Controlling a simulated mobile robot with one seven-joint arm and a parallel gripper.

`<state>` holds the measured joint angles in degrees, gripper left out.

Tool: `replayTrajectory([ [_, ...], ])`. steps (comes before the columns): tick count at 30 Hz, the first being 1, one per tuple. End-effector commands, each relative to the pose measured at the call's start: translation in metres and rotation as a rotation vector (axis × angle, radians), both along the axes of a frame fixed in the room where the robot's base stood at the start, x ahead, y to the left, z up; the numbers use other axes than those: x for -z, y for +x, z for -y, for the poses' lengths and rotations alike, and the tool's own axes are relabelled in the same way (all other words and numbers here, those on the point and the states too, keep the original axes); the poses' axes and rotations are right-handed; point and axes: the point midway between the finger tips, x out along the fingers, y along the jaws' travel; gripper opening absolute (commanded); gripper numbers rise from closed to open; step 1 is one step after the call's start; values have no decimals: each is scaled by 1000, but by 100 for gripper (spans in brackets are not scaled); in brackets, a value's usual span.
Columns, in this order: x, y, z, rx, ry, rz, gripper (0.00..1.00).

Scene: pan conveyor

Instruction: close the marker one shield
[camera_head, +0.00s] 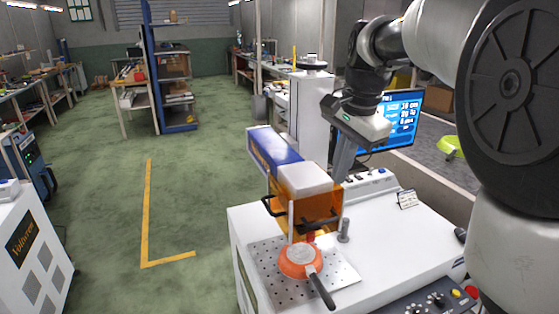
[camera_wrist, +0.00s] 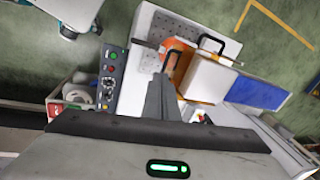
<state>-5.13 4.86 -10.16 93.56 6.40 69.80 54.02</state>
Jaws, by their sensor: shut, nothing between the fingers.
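The marker (camera_head: 278,150) is a blue and white box unit on the white machine. Its translucent orange shield (camera_head: 322,213) sits around the white head, with black handles (camera_head: 275,206) on it. In the wrist view the shield shows as an orange patch (camera_wrist: 178,47) beside the white head. Its lower edge appears above the perforated plate. An orange pan (camera_head: 300,261) with a dark handle lies on the plate under the head. My gripper (camera_head: 342,172) is shut and empty, fingers pointing down, behind and right of the head. The wrist view shows its fingers (camera_wrist: 159,95) near a black handle.
The perforated plate (camera_head: 343,278) lies on the white machine top (camera_head: 405,228). A short grey post (camera_head: 344,230) stands right of the shield. A monitor (camera_head: 403,117) stands behind my gripper. A control panel (camera_head: 430,303) with knobs is at the front right.

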Motion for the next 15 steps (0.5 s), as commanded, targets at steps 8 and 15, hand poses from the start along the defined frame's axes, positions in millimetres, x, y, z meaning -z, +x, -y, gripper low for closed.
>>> replayTrajectory([
  [8,26,41,1,176,24,-59,0],
  [15,61,45,-1,178,24,-63,0],
])
